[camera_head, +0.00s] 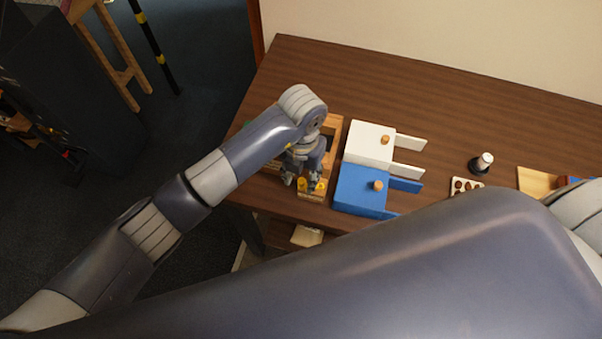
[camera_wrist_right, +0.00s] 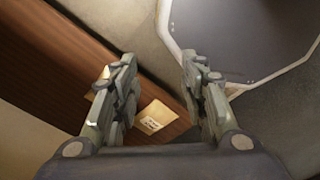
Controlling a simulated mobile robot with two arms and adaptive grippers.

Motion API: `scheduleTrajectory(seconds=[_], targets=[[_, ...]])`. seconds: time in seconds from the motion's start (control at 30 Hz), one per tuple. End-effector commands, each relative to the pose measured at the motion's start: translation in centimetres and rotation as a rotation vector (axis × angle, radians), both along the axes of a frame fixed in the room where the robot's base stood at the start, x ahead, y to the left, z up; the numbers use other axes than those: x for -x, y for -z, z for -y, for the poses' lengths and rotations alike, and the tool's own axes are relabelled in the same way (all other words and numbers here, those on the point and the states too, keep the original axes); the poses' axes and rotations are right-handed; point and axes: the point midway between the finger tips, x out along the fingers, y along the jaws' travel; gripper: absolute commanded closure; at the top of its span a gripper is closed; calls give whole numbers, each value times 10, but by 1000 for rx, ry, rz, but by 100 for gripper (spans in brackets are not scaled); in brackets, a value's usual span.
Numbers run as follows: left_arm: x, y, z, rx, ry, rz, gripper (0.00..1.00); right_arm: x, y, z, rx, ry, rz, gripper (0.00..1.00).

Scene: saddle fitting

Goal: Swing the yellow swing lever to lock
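In the head view a wooden tray (camera_head: 333,133) stands at the left end of the table. Small yellow parts (camera_head: 302,184) show at its front edge; I cannot tell which, if any, is the yellow swing lever. My left gripper (camera_head: 301,181) reaches down over the tray. Its fingers are apart, with a yellow part showing between them; I cannot tell whether they touch it. The gripper and arm hide much of the tray. In the right wrist view my right gripper (camera_wrist_right: 158,92) is open, with nothing between its fingers.
A white block (camera_head: 368,144) and a blue block (camera_head: 357,188), each with prongs and a wooden knob, lie right of the tray. Further right are a dark and white cylinder (camera_head: 482,163) and a holed plate (camera_head: 462,187). The table's back is clear. My own arm hides the front right.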

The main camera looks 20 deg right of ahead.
Motion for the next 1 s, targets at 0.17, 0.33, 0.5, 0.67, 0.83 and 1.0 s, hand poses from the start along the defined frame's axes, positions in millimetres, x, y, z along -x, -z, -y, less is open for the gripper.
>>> scheduleTrajectory(seconds=[0.17, 0.33, 0.5, 0.67, 0.83, 1.0], targets=[[0, 16, 0, 1, 0, -1, 63, -20, -7, -1, -2, -1, 30, 60], [0, 20, 0, 1, 2, 0, 63, -22, -7, 0, -1, -1, 35, 60], [0, 20, 0, 1, 2, 1, 65, -16, -7, 2, 1, -2, 24, 60], [0, 20, 0, 1, 2, 1, 100, -9, -6, 3, 3, -2, 13, 60], [0, 20, 0, 1, 3, 1, 100, -8, -6, 3, 4, -2, 11, 60], [-5, 23, 2, 1, 71, 6, 100, -8, 10, 3, 4, -1, 12, 60]])
